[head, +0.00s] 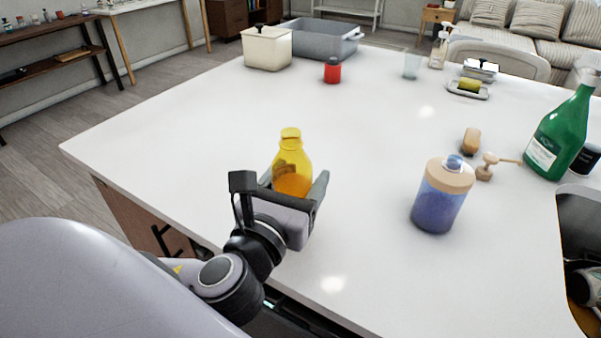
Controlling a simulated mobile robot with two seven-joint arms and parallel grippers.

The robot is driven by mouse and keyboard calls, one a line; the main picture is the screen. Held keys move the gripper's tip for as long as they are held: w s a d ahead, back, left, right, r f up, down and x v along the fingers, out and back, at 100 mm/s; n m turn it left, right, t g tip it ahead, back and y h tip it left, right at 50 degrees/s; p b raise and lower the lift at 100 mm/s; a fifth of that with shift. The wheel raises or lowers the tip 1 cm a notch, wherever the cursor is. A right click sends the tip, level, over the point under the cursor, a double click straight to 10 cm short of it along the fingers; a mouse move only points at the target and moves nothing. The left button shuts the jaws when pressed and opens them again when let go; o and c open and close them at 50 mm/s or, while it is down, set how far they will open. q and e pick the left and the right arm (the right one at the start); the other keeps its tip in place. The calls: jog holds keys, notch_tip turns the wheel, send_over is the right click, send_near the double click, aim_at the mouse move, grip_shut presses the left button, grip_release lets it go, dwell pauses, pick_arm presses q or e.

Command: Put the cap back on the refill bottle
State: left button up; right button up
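A yellow bottle (291,160) with orange contents stands upright near the front left of the white island top. I cannot tell whether its yellow top is a bare neck or a cap. My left gripper (296,186) has its two fingers on either side of the bottle's lower body. The gripper hides the bottle's base, and I cannot tell whether the fingers press on it. A purple-blue dispenser (438,203) with a tan collar stands to the right, without a pump on top. I cannot clearly make out a loose cap. My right gripper is not in view.
A tan pump head (487,167) and a small tan-brown object (471,141) lie behind the dispenser. A red jar (332,71) and grey tub (322,40) are at the back. The middle is clear.

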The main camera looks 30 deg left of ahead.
pick_arm(q)
jog(key=shift+s, duration=0.1)
dwell(0.4)
jog(key=o, duration=0.4)
jog(key=c, duration=0.7)
